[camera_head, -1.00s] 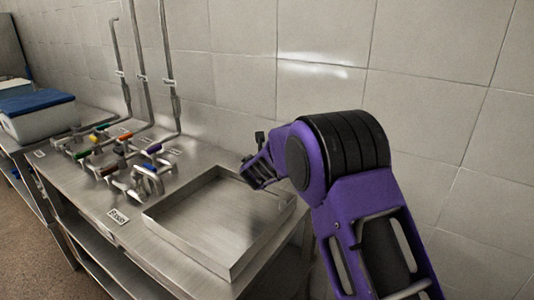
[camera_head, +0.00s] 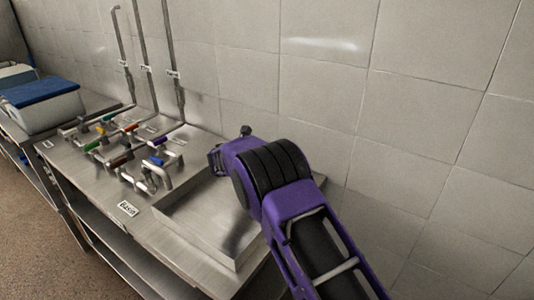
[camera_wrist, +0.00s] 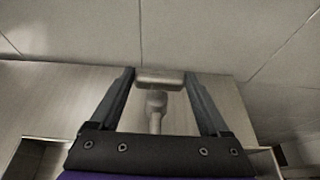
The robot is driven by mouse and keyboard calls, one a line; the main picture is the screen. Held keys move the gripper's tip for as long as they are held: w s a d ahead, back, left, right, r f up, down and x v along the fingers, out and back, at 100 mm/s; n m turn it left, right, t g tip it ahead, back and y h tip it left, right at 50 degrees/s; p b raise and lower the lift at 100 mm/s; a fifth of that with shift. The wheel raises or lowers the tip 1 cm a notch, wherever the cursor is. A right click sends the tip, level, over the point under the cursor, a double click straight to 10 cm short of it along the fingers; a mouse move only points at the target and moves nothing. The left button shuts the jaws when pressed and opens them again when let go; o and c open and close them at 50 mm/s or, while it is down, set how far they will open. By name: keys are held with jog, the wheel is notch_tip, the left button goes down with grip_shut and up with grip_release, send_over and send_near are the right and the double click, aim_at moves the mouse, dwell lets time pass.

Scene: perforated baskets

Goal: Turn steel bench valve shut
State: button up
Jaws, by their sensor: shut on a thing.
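A grey metal T-shaped handle (camera_wrist: 158,77) on a short stem stands between my fingers in the wrist view. I take it for the steel bench valve. My gripper (camera_wrist: 158,74) is shut on this handle, one finger at each end of its crossbar. In the head view my purple arm hides most of the gripper and the held handle, over the back of the steel bench near the basin (camera_head: 207,232). How far the valve is turned cannot be told.
Several pipes with coloured valve handles, such as a purple one (camera_head: 158,141) and a blue one (camera_head: 155,161), stand left of the basin. A tiled wall (camera_head: 330,90) rises close behind. A white box with a blue lid (camera_head: 42,104) stands far left.

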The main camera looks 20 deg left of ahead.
jog(key=o, duration=1.2)
jog(key=v, duration=1.7)
jog(key=shift+s+r, duration=0.1)
jog(key=shift+s, duration=0.1)
